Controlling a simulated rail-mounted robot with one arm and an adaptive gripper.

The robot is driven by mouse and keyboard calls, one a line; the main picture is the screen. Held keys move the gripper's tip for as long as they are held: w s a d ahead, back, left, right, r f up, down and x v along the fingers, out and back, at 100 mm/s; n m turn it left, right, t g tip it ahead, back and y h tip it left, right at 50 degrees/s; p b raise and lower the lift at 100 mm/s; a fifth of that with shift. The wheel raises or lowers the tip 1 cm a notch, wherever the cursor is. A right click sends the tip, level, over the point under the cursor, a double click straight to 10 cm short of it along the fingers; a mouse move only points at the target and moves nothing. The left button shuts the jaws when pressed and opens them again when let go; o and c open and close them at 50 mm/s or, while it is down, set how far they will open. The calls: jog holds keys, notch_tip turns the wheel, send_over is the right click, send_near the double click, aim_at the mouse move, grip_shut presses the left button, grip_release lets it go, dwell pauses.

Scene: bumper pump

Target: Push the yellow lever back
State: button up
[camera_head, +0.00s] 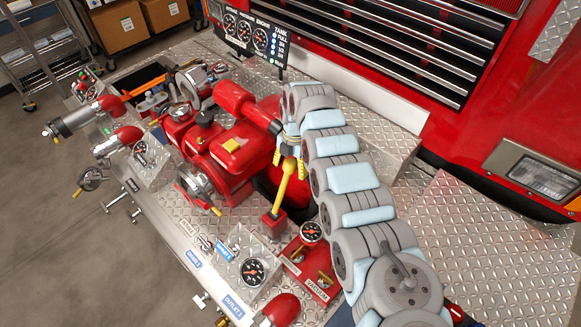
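The yellow lever (283,190) rises from a red base block on the diamond-plate bumper, in the middle of the view. It leans slightly to the right towards its rounded top. My gripper (289,160) points down at the lever's top end. Its two fingers, with yellow at the tips, are apart, one left and one right of the lever's top in the picture. The gripper looks open. Whether a finger touches the lever cannot be told from this view.
A red pump (222,150) with pipes stands just left of the lever. A round gauge (312,231) and a red vacuum panel (312,277) lie in front of it. Gauge panel (245,35) stands behind. The red truck front with its grille (410,40) bounds the back right.

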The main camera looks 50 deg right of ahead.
jog(key=r, duration=0.4)
jog(key=d+r, duration=0.1)
jog(key=r, duration=0.7)
jog(key=shift+d, duration=0.3)
